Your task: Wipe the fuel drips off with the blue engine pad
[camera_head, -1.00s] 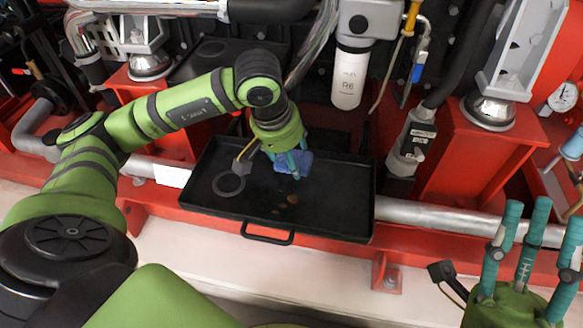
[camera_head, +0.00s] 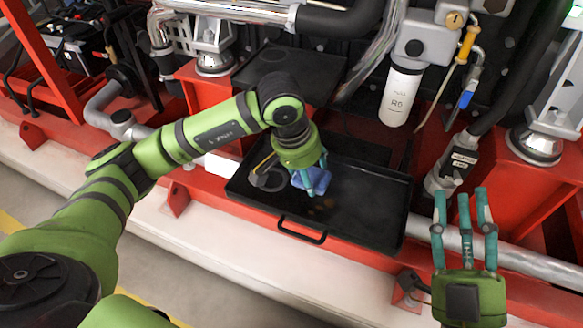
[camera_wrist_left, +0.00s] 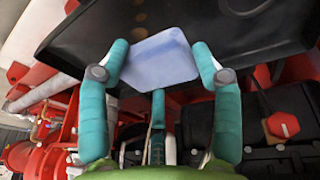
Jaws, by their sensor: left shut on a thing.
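The blue engine pad (camera_head: 314,181) is held by my left gripper (camera_head: 311,180) over the black drip tray (camera_head: 375,215). The left wrist view shows the pad (camera_wrist_left: 160,60) pale blue and flat between the teal fingers. I cannot tell whether the pad touches the tray floor. Faint brownish fuel drips (camera_head: 324,203) lie on the tray just in front of the pad. Small brown spots (camera_wrist_left: 139,16) also show beyond the pad in the left wrist view. My right gripper (camera_head: 463,205) is open and empty, fingers up, to the right of the tray's front corner.
The tray has raised walls and a front handle (camera_head: 302,230). A white filter (camera_head: 400,92) hangs behind it, and a grey pipe (camera_head: 520,260) runs to its right. The pale floor in front is clear.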

